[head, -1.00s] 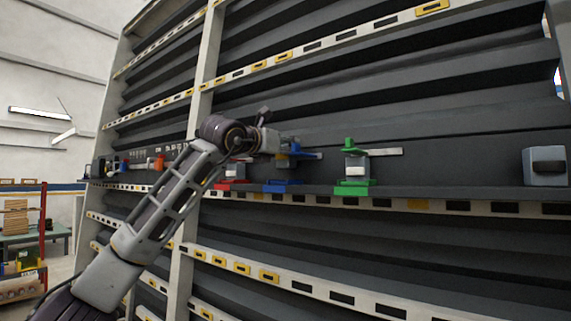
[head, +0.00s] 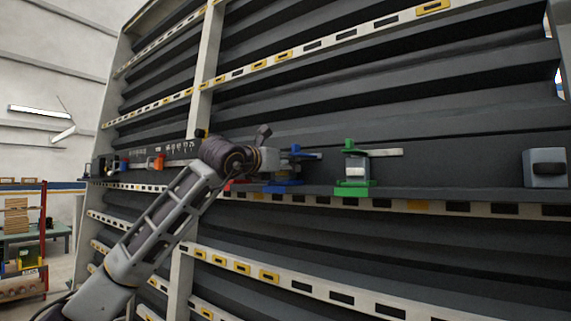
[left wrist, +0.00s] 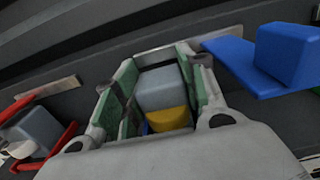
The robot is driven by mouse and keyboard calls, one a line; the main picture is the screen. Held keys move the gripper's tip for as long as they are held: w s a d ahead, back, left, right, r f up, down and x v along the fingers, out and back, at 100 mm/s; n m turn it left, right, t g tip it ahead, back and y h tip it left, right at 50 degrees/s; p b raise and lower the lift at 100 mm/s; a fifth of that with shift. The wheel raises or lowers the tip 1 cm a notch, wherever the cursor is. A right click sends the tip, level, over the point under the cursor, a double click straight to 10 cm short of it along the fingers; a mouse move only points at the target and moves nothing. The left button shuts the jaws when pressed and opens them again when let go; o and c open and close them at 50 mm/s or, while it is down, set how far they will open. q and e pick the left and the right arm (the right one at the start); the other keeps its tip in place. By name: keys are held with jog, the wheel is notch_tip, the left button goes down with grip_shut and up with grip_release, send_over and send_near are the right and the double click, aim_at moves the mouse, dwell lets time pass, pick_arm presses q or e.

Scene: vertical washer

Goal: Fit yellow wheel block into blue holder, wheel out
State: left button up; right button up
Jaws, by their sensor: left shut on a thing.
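My left gripper (left wrist: 158,58) is shut on a block with a grey part and a yellow part (left wrist: 167,119), which sits between its green-padded fingers in the left wrist view. In the head view my left gripper (head: 270,160) is close beside the blue holder (head: 283,183), and the held block is hidden. The blue holder (left wrist: 243,76) shows at the right of the left wrist view, apart from the fingers, as a flat blue plate with a blue cube. A small blue patch shows beside the yellow part; I cannot tell what it is. No wheel is clearly visible.
The green holder (head: 354,184) stands right of the blue one on the same ledge. The red holder (left wrist: 66,142) with a grey block is at the left, mostly hidden by my arm in the head view. A grey box (head: 545,168) stands far right. The ledge between is clear.

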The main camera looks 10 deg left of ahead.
pick_arm(q)
jog(key=shift+f, duration=0.15)
jog(key=o, duration=0.8)
jog(key=shift+r, duration=0.2)
jog(key=shift+s+a+f+b, duration=0.1)
jog(key=shift+s+a+b, duration=0.1)
jog(key=shift+s+b, duration=0.3)
jog(key=shift+b+v, duration=2.15)
jog(key=shift+v, duration=3.35)
jog(key=shift+s, duration=0.1)
